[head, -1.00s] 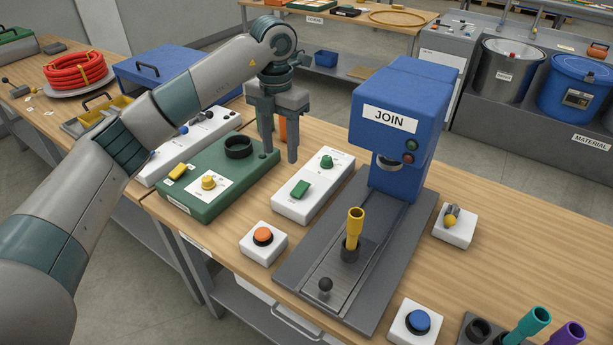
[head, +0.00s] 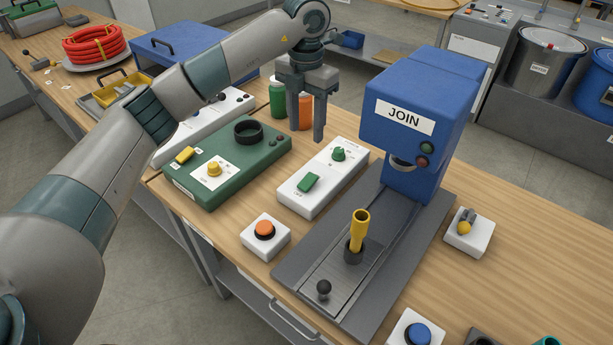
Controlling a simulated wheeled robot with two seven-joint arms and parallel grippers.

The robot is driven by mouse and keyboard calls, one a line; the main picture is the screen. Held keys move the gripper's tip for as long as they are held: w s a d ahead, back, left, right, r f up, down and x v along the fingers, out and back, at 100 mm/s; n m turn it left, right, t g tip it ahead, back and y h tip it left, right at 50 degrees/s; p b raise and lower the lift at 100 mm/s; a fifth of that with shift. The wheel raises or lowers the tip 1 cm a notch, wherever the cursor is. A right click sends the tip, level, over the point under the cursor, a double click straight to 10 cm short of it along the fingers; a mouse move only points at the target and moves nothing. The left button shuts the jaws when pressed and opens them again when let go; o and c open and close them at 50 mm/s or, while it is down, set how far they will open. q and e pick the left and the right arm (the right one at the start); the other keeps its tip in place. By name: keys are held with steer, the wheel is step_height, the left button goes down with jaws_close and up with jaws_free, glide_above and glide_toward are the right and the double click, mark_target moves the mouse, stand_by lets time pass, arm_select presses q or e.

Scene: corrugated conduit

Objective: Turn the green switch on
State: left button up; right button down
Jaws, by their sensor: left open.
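The green switch (head: 309,182) is a rocker on the near end of a white control box (head: 327,187). A green knob (head: 338,154) sits on the far end of the same box. The rocker looks tilted, but I cannot read which way it is set. My right gripper is not in view.
The blue JOIN press (head: 416,120) stands right of the white box, with a yellow tube (head: 359,230) on its base. A green box (head: 225,175) with a yellow switch and knob lies to the left. An orange button (head: 265,231) is in front.

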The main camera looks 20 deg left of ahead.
arm_select(q)
steer(key=f, duration=0.1)
steer(key=p, duration=0.5)
glide_toward(306, 182)
step_height(306, 182, down, 7)
steer(key=shift+s+r, duration=0.1)
steer(key=shift+f, duration=0.65)
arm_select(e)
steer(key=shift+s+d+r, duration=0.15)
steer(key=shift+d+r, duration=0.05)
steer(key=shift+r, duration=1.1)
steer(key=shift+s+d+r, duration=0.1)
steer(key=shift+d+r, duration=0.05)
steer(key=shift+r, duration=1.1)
arm_select(q)
steer(key=shift+c, duration=0.3)
steer(key=c, duration=1)
